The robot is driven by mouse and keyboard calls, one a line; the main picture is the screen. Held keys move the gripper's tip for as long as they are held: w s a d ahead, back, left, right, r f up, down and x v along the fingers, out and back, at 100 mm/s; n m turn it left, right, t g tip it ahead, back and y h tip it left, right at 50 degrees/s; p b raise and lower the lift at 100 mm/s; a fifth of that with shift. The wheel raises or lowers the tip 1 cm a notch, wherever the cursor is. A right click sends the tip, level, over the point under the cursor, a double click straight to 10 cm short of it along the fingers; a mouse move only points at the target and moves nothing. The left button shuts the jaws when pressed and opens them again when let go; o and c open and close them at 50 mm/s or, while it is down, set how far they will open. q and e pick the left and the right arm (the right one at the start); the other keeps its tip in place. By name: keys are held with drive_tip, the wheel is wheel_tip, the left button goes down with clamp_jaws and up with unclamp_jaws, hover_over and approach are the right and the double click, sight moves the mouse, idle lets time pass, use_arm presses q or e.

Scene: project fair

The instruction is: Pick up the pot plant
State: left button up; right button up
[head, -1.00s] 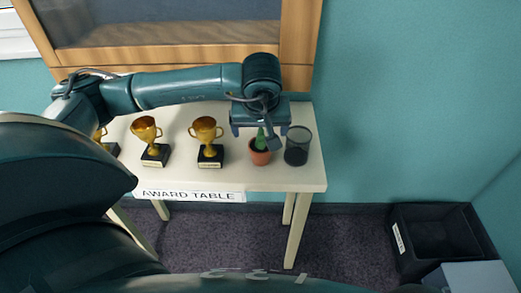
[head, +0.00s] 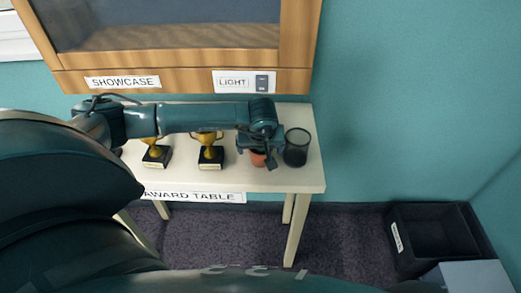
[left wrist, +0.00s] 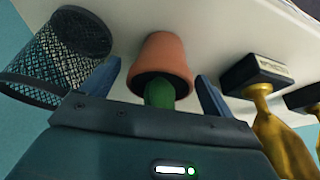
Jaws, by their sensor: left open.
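The pot plant is a terracotta pot (head: 258,159) with a green plant in it, standing on the award table (head: 285,182). In the head view my left gripper (head: 258,150) is over it and hides the plant and most of the pot. In the left wrist view the pot (left wrist: 165,58) and the green plant (left wrist: 160,93) show between the two spread blue fingers (left wrist: 160,85). The gripper is open, with a gap visible on each side of the plant. The right gripper is not in view.
A black mesh cup (head: 296,147) stands close right of the pot, near the table's right end. Gold trophies (head: 209,148) (head: 155,152) stand to the left. The wooden showcase (head: 190,80) is behind. A black bin (head: 430,235) is on the floor at right.

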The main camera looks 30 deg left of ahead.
use_arm(q)
drive_tip(key=c, duration=1.2)
